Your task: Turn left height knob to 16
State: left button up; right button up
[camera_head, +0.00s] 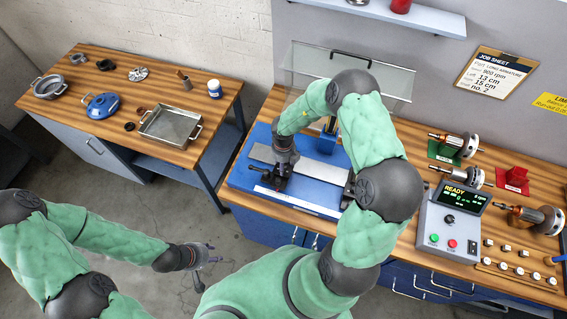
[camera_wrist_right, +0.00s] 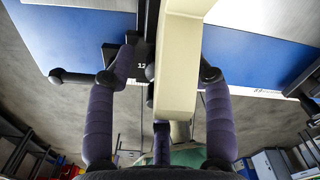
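The balancing machine's blue base (camera_head: 237,177) stands on the right-hand bench with a grey bed on it. At its left end is a black support (camera_head: 266,186), where my right gripper (camera_head: 284,160) reaches down from above; the contact is hidden in the head view. In the wrist view, my right gripper's dark purple fingers (camera_wrist_right: 160,82) are spread either side of a cream upright (camera_wrist_right: 178,75). A black bar with a ball end (camera_wrist_right: 58,76) juts out left, near a "12" marking. I cannot tell which part is the height knob. My left gripper (camera_head: 212,254) is empty, fingers apart, over the floor.
A clear guard (camera_head: 306,62) stands raised behind the machine. The job sheet (camera_head: 496,75) hangs on the wall. The left bench (camera_head: 75,122) carries trays and pots; open floor lies between benches.

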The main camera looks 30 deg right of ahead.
notch_tip(320, 180, up, 12)
dwell(0.7)
jog(key=shift+w, duration=0.1)
